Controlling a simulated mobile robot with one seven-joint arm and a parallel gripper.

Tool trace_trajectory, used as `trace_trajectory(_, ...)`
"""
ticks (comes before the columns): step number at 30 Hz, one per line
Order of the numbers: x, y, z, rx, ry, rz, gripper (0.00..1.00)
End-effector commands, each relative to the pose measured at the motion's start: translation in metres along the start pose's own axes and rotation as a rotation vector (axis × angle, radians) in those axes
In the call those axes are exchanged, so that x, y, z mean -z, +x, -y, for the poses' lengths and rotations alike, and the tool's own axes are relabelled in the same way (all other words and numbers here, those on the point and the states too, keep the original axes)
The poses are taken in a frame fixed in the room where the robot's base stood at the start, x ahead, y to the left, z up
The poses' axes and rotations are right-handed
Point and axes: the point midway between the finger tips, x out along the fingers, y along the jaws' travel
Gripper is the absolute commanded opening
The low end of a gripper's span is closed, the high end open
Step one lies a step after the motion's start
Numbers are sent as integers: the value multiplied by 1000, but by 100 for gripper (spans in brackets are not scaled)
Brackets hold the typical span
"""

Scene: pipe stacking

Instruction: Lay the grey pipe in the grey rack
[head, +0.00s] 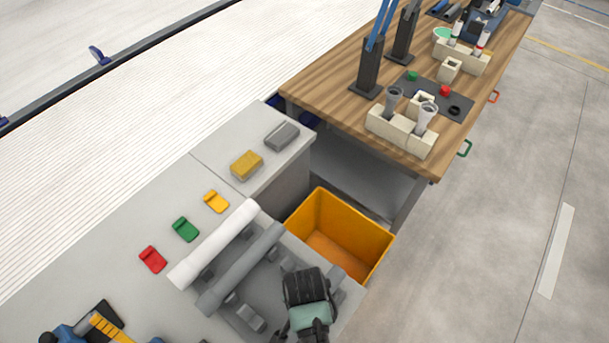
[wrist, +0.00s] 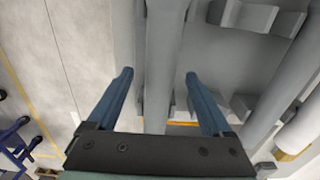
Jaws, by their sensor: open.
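A grey pipe (wrist: 162,60) runs lengthwise between the fingers of my open gripper (wrist: 159,78) in the wrist view, with gaps beside it. My gripper (head: 305,285) is over the right side of the grey bench surface in the head view and hides most of this pipe. Another grey pipe (head: 240,269) lies to the left, beside a white pipe (head: 215,243); both also show at the right of the wrist view. Small grey support blocks (head: 246,318) stand between the pipes. I cannot tell which supports form the grey rack, or whether the pipe between my fingers rests in them.
An orange bin (head: 345,245) stands open beyond my gripper. Red (head: 152,260), green (head: 186,229) and yellow (head: 216,201) pieces lie left of the pipes. A yellow block (head: 246,166) and a grey block (head: 282,136) are farther back. A wooden table (head: 325,80) stands beyond.

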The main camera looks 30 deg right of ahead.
Motion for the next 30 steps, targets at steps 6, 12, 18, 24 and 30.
trace_trajectory(6, 0, -40, 1, 5, -1, -4, 84)
trace_trajectory(12, 1, -83, 2, 6, -1, -4, 84)
trace_trajectory(18, 0, -112, 1, 3, 0, -3, 84)
trace_trajectory(24, 0, -121, 0, 2, 0, -1, 84)
trace_trajectory(30, 0, -122, 0, 1, 0, -1, 84)
